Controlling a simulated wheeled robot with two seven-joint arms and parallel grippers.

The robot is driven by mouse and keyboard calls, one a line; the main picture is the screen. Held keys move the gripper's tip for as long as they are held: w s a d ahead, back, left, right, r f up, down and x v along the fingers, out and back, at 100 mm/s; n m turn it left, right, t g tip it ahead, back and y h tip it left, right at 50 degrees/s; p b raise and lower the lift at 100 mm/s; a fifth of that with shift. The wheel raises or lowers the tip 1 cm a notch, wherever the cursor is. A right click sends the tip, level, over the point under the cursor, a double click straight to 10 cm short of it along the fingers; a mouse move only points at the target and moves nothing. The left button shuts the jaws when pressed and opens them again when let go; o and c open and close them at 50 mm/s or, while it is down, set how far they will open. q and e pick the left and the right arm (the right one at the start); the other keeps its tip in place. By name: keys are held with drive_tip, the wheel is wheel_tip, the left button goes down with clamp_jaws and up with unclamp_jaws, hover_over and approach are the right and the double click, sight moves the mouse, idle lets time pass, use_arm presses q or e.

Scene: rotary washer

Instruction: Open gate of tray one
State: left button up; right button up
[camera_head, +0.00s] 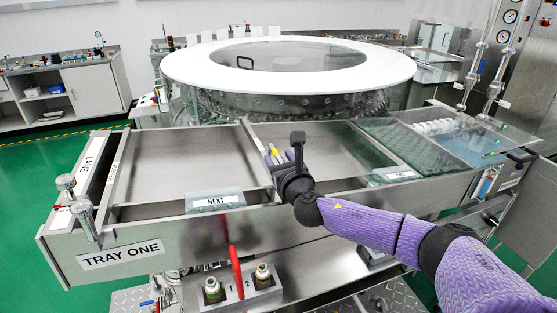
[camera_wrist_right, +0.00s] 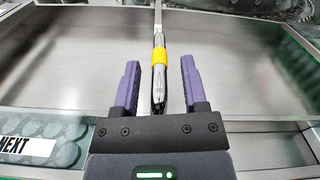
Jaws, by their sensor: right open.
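Tray one (camera_head: 185,160) is a shallow steel tray at the left of the machine, with a "TRAY ONE" label (camera_head: 120,254) on its front. A thin upright divider, seemingly its gate (camera_head: 252,137), runs back along its right side. A slim metal handle with a yellow band (camera_wrist_right: 160,58) lies in line with this divider. My right gripper (camera_head: 282,155) is at the handle's near end. In the right wrist view the gripper (camera_wrist_right: 159,75) is open, with the handle between its two purple fingers and gaps on both sides. My left gripper is not in view.
A clear block marked "NEXT" (camera_head: 215,201) sits at the tray's front. A red lever (camera_head: 236,272) and two knobs stand below. Metal posts (camera_head: 83,215) rise at the left corner. The round white-rimmed washer (camera_head: 205,68) is behind; another tray section (camera_head: 310,140) lies right.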

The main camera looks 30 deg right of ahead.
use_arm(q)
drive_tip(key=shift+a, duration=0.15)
use_arm(e)
drive_tip(key=shift+w, duration=0.3)
drive_tip(key=c, duration=0.7)
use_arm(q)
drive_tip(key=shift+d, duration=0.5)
use_arm(e)
clamp_jaws()
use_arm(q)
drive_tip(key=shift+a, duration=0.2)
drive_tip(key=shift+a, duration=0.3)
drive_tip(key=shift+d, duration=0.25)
